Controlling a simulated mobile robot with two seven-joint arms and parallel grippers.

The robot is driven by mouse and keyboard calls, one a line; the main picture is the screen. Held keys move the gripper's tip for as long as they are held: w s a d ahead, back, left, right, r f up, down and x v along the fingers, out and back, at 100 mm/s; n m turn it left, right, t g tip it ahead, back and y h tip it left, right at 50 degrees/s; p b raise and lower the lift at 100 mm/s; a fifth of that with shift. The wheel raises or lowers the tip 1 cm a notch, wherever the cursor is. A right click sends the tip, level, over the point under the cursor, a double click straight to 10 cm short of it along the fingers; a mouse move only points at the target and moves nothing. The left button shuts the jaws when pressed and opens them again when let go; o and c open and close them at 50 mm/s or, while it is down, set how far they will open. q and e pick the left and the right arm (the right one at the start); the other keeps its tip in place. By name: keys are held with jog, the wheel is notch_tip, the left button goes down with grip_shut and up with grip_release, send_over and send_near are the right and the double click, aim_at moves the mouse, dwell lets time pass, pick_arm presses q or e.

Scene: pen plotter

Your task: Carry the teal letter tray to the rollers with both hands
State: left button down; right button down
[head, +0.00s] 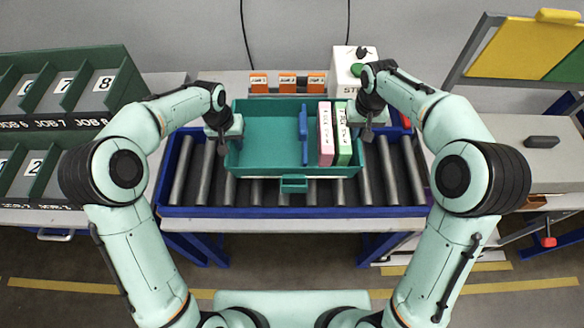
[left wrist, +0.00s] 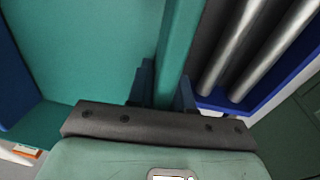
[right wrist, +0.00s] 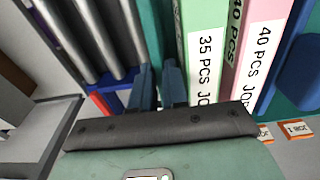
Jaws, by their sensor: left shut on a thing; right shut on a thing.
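The teal letter tray (head: 265,138) is over the roller conveyor in the middle of the head view. I cannot tell whether it touches the rollers (head: 390,170). It holds a blue divider (head: 303,134), a pink box file (head: 325,135) and a green box file (head: 343,136) at its right end. My left gripper (head: 226,138) is shut on the tray's left wall, which runs between the fingers in the left wrist view (left wrist: 176,60). My right gripper (head: 367,126) is shut on the tray's right wall, beside the green file in the right wrist view (right wrist: 200,50).
A blue frame (head: 290,212) borders the rollers. Several orange labelled blocks (head: 288,83) and a white box with a green button (head: 355,68) stand behind the tray. A green numbered rack (head: 70,90) is at left. A grey table (head: 540,165) is at right.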

jog(key=shift+s, duration=0.15)
